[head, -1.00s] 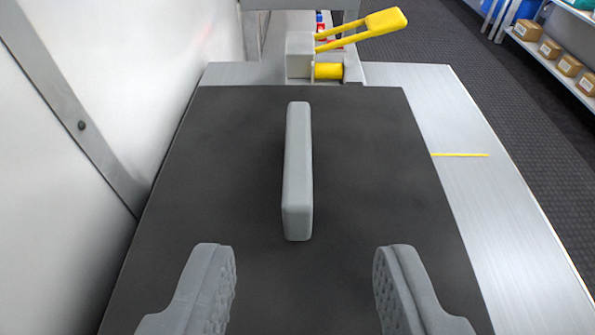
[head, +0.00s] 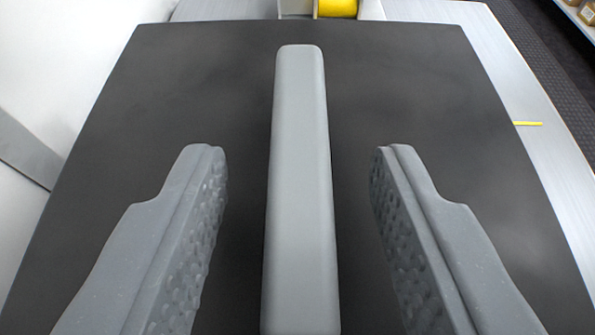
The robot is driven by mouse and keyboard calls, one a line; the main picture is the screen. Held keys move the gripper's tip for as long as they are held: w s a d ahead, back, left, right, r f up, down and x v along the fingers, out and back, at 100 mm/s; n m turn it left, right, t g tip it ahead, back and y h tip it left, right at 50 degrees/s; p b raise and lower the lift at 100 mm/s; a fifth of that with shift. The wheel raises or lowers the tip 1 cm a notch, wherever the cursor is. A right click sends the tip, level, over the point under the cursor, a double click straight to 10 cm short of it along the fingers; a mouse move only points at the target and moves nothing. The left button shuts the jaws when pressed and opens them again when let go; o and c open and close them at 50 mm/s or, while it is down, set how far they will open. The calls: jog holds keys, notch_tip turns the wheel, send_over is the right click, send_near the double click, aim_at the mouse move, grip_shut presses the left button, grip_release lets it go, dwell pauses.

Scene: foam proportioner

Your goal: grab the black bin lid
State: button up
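The black bin lid (head: 400,70) is a flat dark panel that fills most of the head view. A long grey bar handle (head: 300,180) stands up along its middle, running away from me. My gripper (head: 299,150) is open, with one grey textured finger on each side of the handle. There is a clear gap between each finger and the handle, and neither touches it. The near end of the handle runs out of the bottom of the picture.
A grey metal surface (head: 535,150) with a short yellow line borders the lid on the right. A yellow cylinder (head: 337,8) in a pale bracket sits just beyond the lid's far edge. A pale wall (head: 60,80) stands on the left.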

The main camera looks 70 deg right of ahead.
grip_shut()
jog(key=shift+r, duration=0.1)
